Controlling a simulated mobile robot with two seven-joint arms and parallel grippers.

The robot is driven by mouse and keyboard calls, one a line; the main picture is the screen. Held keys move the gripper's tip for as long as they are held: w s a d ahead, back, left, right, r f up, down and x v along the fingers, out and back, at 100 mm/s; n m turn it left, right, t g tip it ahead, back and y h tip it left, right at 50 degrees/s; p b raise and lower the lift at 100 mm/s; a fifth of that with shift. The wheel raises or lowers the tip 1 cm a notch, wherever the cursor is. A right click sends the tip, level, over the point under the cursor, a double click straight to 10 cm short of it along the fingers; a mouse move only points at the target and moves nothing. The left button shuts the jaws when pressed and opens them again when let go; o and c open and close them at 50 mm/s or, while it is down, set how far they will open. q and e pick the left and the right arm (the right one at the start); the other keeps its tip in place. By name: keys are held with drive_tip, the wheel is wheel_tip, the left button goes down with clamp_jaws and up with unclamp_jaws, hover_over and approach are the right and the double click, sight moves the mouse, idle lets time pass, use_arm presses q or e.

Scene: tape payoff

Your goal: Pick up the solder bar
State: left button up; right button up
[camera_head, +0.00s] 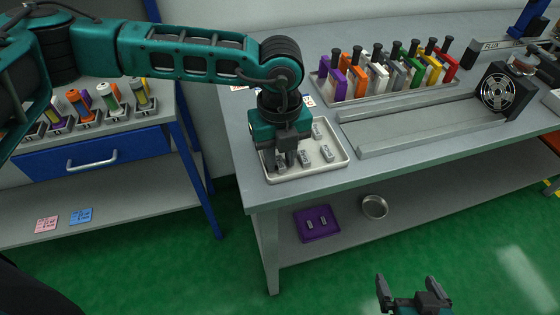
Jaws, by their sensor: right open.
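Several small grey solder bars stand in a pale shallow tray (342,153) at the near left corner of the right-hand bench. One bar (327,153) is at the right, one (305,158) in the middle and one (316,131) at the back. My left gripper (285,160) points down over the left part of the tray. Another bar (281,166) shows at its fingertips; whether the fingers hold it cannot be told. My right gripper (408,284) is open and empty, low at the bottom of the view, away from the bench.
A rack of coloured holders (385,85) stands behind the tray. A long grey channel (430,125) leads to a black fan (497,92) at right. A blue-drawered bench (90,150) stands left.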

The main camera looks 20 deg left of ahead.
use_arm(q)
drive_tip(key=shift+c, duration=0.2)
clamp_jaws()
drive_tip(key=shift+r, duration=0.2)
